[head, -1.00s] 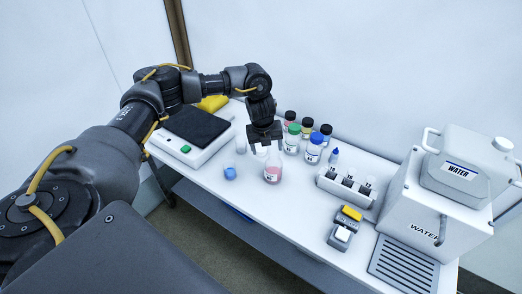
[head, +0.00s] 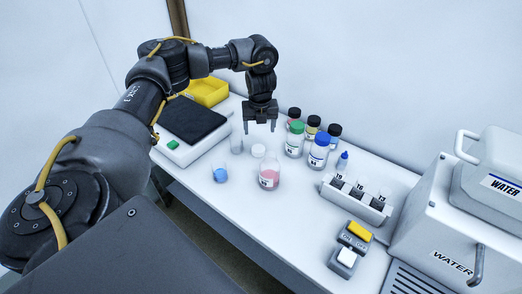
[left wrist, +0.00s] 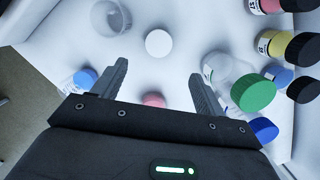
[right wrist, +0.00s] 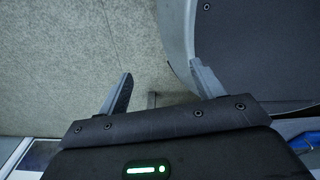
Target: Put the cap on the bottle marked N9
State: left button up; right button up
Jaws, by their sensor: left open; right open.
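A white cap (head: 258,150) lies on the white table behind a clear bottle with pink contents (head: 269,176). The bottle stands upright and shows no cap; its label is too small to read surely. My left gripper (head: 260,128) is open and empty above the cap. In the left wrist view the cap (left wrist: 158,43) shows just beyond the open fingertips, and the pink bottle (left wrist: 153,100) is partly hidden by the gripper body. My right gripper (right wrist: 161,72) is open and empty, away from the table over the floor.
Green-capped (head: 295,140) and blue-capped (head: 319,151) bottles and several dark-capped ones stand close right. Left are a clear vessel (head: 236,142), a container with blue contents (head: 220,174) and a black-topped device (head: 194,120). A vial rack (head: 350,197) and water unit (head: 440,235) stand right.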

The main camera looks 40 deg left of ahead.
pick_arm(q)
jog(key=b, duration=0.2)
send_over(259, 150)
notch_tip(259, 150, down, 5)
jog(key=shift+f, duration=0.35)
pick_arm(e)
jog(key=shift+w+d+f, duration=0.75)
jog(key=shift+d, duration=0.2)
jog(key=shift+a, duration=0.1)
